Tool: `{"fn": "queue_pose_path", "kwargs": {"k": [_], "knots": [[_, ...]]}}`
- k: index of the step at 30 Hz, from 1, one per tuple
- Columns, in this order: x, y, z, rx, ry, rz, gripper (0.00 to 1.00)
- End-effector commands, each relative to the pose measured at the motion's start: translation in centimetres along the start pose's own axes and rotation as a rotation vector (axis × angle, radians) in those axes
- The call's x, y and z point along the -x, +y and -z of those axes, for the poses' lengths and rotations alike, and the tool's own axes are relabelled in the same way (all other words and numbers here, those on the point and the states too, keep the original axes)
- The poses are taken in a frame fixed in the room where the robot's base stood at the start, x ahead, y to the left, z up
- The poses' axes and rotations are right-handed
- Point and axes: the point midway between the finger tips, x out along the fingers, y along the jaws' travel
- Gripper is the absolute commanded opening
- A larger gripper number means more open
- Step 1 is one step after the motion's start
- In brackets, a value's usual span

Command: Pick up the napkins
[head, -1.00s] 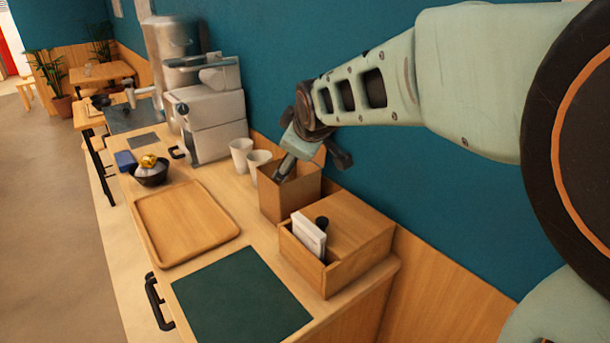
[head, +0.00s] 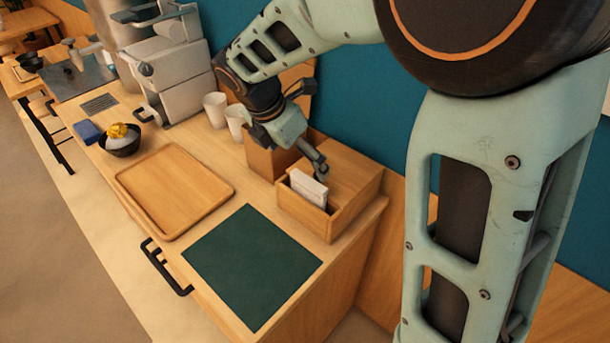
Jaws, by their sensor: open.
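White napkins (head: 308,188) stand upright in the front slot of a wooden box (head: 345,214) at the counter's right end. My gripper (head: 316,138) is open and empty, with its fingers spread wide. One finger is just above and behind the napkins, over the box; the other is higher, toward the wall. I cannot tell whether the lower finger touches anything. The black knob seen on the box earlier is hidden behind my gripper.
A taller open wooden bin (head: 262,160) stands directly left of the box. Two white cups (head: 215,108), a coffee machine (head: 170,75), a wooden tray (head: 172,192), a black bowl (head: 121,146) and a dark green mat (head: 252,265) share the counter. The mat is empty.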

Motion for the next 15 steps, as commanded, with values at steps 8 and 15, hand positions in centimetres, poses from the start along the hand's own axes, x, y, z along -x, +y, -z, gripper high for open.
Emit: {"fn": "queue_pose_path", "kwargs": {"k": [8, 15], "knots": [[-4.1, -0.1, 0.1, -0.002, 0.002, 0.002, 0.96], [-6.3, -0.6, 0.7, -0.002, 0.003, 0.002, 0.96]]}}
